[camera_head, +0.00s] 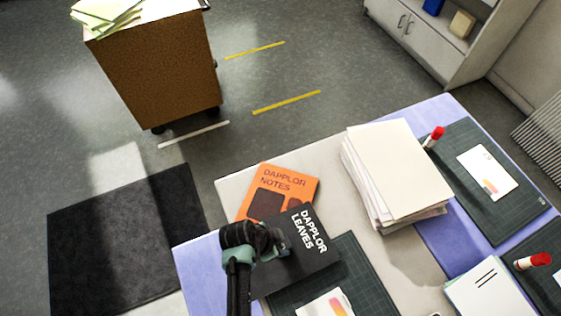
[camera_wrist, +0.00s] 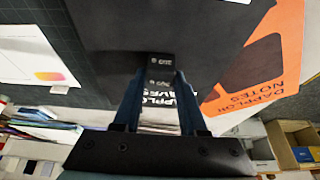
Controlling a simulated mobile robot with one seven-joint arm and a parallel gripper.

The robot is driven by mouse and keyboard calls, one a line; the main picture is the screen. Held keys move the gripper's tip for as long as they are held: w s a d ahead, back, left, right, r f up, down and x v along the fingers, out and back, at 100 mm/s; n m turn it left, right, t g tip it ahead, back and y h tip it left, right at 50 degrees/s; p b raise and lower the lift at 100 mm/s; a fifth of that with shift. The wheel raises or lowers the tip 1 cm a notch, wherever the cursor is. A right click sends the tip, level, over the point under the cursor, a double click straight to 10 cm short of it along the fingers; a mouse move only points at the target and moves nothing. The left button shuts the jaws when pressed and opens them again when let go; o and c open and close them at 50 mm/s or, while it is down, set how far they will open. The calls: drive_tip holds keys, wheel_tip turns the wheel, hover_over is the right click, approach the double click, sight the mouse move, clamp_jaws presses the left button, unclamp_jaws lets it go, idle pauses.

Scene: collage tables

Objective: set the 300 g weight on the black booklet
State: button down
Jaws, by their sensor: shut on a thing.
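The black booklet (camera_head: 312,262), titled "DAPPLOR LEAVES", lies at the near left of the table, partly over an orange booklet (camera_head: 291,185). It fills much of the wrist view (camera_wrist: 215,35). My gripper (camera_head: 284,243) is over the black booklet. In the wrist view, my gripper (camera_wrist: 158,78) is shut on a small dark block with tiny white print, which I take as the 300 g weight (camera_wrist: 160,68). The print is too small to read. The weight is over the black booklet; I cannot tell whether it touches it. My arm hides part of the booklet.
A tall paper stack (camera_head: 394,172) stands right of the booklets. A dark green cutting mat (camera_head: 352,262) with a white card (camera_head: 325,304) adjoins the black booklet. A brown cabinet (camera_head: 155,75) is on the floor at upper left.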

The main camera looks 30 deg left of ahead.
drive_tip(key=shift+f, duration=0.15)
drive_tip(key=shift+c, duration=2.3)
unclamp_jaws()
